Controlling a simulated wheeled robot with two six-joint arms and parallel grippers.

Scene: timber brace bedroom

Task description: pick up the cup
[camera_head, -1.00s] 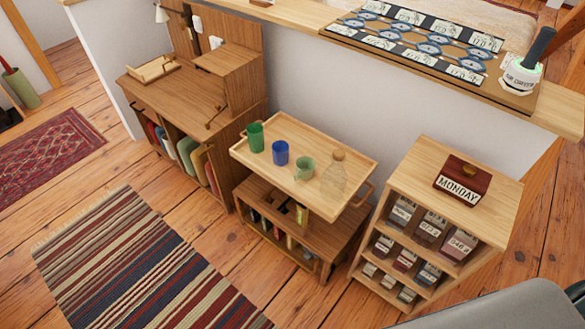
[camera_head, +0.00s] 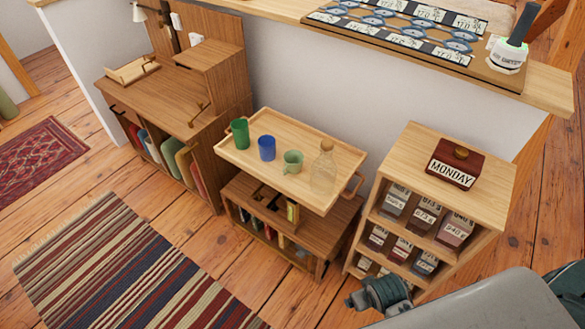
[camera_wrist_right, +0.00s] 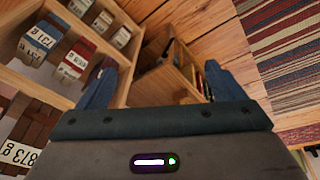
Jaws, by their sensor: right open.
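A pale green cup with a handle (camera_head: 293,162) stands upright on the wooden tray top of a small trolley (camera_head: 302,191). A green tumbler (camera_head: 240,133), a blue tumbler (camera_head: 267,148) and a clear glass bottle (camera_head: 323,170) stand on the same tray; the bottle is just right of the cup. My right gripper (camera_head: 378,293) is low in front of the small shelf, well below and right of the cup. In the right wrist view its blue fingers (camera_wrist_right: 160,86) are spread with nothing between them. The cup is not visible there. My left gripper is out of view.
The small shelf (camera_head: 400,139) holds several labelled boxes and a MONDAY block (camera_head: 455,163). A wooden desk (camera_head: 170,100) stands left of the trolley, against the low white wall. A striped rug (camera_head: 120,265) lies on the open floor in front.

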